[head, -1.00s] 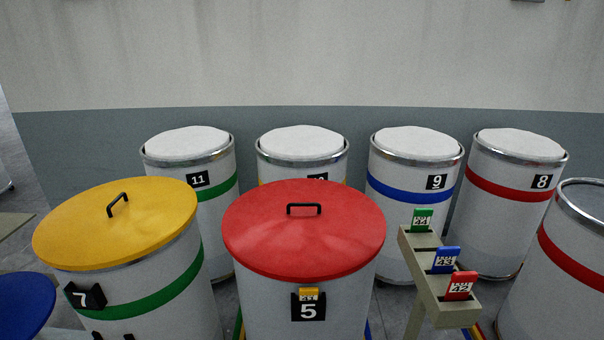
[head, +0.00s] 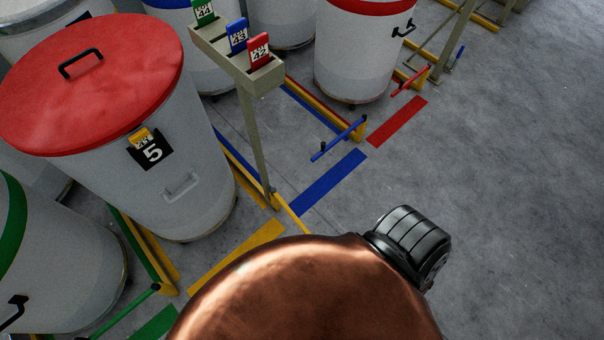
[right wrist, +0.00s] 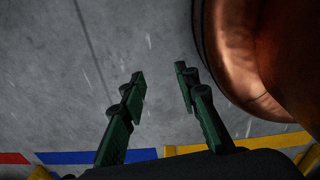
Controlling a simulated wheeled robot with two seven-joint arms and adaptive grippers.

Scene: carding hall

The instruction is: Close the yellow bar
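A thin yellow piece, which looks like the yellow bar (head: 293,218), runs from the foot of the post beside can 5 down to the right in the head view. It lies near a yellow floor stripe (head: 235,258); a copper-coloured rounded surface comes close to its lower end, and I cannot tell how it is latched. My right gripper (right wrist: 160,72) is open and empty in the right wrist view, with bare floor behind its fingers. The yellow stripe (right wrist: 235,143) crosses below and right of it there. My left gripper is not in view.
Can 5 (head: 190,195) with its red lid (head: 90,80) stands at left. A post (head: 258,140) with several coloured cards rises beside it. A blue bar (head: 338,140), a red bar (head: 410,80) and a green bar (head: 125,310) stick out near their stripes. Floor at right is clear.

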